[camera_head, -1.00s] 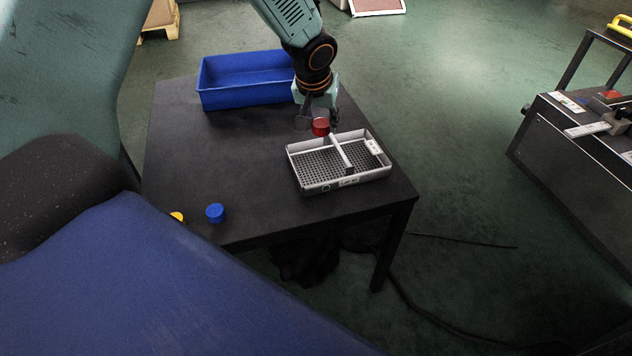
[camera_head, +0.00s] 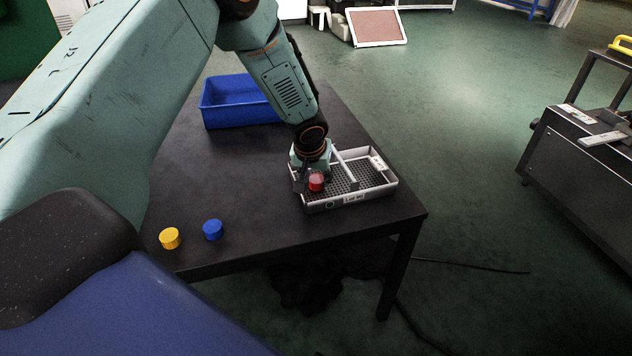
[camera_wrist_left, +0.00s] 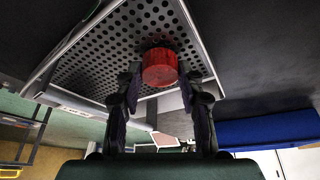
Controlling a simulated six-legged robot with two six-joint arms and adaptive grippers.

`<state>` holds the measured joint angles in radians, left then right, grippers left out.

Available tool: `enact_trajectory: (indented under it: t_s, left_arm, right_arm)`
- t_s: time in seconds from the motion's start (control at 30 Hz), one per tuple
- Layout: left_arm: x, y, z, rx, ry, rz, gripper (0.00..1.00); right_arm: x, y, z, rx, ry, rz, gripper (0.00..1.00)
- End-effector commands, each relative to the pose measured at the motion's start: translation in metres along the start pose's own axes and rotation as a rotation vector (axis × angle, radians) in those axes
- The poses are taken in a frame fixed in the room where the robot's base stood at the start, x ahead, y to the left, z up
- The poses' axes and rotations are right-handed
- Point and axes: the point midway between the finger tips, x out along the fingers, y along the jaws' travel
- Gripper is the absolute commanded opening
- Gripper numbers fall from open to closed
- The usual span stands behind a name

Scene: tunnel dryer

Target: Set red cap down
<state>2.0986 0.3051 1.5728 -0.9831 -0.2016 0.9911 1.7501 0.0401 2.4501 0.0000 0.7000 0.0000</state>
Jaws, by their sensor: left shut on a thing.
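The red cap (camera_head: 316,182) is between the fingertips of my left gripper (camera_head: 307,184), which is shut on it. It is over the left compartment of the grey perforated tray (camera_head: 352,200), left of the tray's divider (camera_head: 346,170). In the left wrist view the red cap (camera_wrist_left: 160,68) shows between the two dark fingers of the left gripper (camera_wrist_left: 163,80), close to the perforated tray floor (camera_wrist_left: 92,55). I cannot tell whether the cap touches that floor. My right gripper is not in view.
The tray stands at the right of a black table (camera_head: 240,190). A blue bin (camera_head: 235,110) is at the back left. A yellow cap (camera_head: 170,238) and a blue cap (camera_head: 213,229) stand near the front edge. The middle of the table is clear.

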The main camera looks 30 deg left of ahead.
Motion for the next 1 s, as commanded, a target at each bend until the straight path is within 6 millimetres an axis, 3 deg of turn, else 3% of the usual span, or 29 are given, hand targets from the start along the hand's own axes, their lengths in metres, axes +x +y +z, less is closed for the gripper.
enact_trajectory:
  t_s: [0.43, 0.47, 0.7, 1.0]
  left_arm:
    - [0.0064, 0.0002, 0.0023, 0.001, 0.001, 0.0, 0.16]
    - [0.0065, 0.0002, 0.0024, 0.001, 0.001, 0.0, 0.39]
    - [0.0053, 0.0002, 0.0018, 0.001, 0.001, 0.0, 0.59]
    - [0.0051, 0.0002, 0.0017, 0.001, 0.001, 0.0, 0.61]
  right_arm:
    - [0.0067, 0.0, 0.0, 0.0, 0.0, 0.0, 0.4]
    - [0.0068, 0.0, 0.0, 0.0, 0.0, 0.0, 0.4]
    - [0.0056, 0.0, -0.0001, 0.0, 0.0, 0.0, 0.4]
    - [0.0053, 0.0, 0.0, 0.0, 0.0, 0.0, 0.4]
